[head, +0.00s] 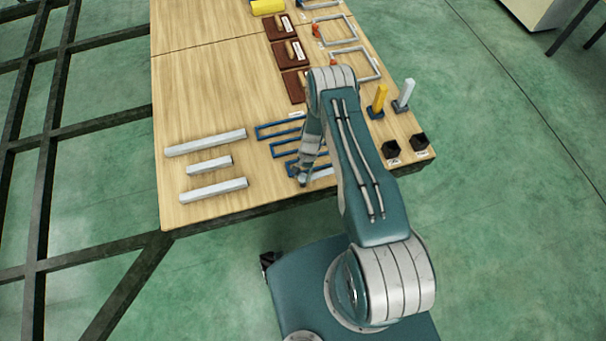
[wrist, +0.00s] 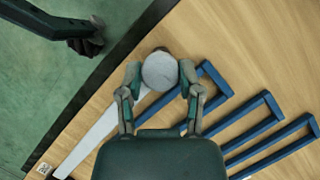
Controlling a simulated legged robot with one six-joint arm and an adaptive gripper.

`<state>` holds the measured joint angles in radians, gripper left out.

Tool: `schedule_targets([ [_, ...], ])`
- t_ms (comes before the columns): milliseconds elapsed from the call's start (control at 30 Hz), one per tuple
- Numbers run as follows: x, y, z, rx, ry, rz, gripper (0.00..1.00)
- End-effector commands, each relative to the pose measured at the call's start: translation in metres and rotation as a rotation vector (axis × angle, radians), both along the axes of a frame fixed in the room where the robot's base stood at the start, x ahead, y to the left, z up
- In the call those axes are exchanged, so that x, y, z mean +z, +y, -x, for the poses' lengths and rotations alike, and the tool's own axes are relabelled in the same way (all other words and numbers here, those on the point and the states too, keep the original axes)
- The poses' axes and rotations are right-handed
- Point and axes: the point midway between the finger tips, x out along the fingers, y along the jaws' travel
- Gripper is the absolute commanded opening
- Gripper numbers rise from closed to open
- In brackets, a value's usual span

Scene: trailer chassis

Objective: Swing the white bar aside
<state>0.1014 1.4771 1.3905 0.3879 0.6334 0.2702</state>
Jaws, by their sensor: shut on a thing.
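The white bar (wrist: 92,142) lies flat and slants across the tabletop near its edge in the wrist view. A round pale grey knob (wrist: 160,71) stands at its upper end, between my fingers. My gripper (wrist: 160,75) is shut on this knob, one finger on each side. In the head view my gripper (head: 303,176) is low over the table's front edge, by the blue frames (head: 281,128). A short pale piece of the bar (head: 322,173) shows beside it there; my arm hides the rest.
Several blue frames (wrist: 262,127) lie right of the knob. Three loose grey bars (head: 208,163) lie on the table's left. Two black cups (head: 391,150) and upright yellow (head: 379,97) and white (head: 405,92) bars stand right of my arm. Bare wood (head: 210,90) is free farther back.

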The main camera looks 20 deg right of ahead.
Motion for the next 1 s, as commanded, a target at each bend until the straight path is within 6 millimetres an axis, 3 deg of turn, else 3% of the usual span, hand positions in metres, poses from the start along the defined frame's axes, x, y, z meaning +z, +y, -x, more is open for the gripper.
schedule_targets([
  [700, -0.0023, 0.0017, 0.0041, -0.075, 0.008, 0.000, 0.00],
  [733, -0.0023, 0.0017, 0.0041, -0.075, 0.009, -0.001, 0.56],
  [800, -0.0020, 0.0015, 0.0037, -0.074, 0.008, -0.001, 0.82],
  [1000, -0.0007, 0.0009, 0.0023, -0.074, 0.003, -0.001, 0.82],
])
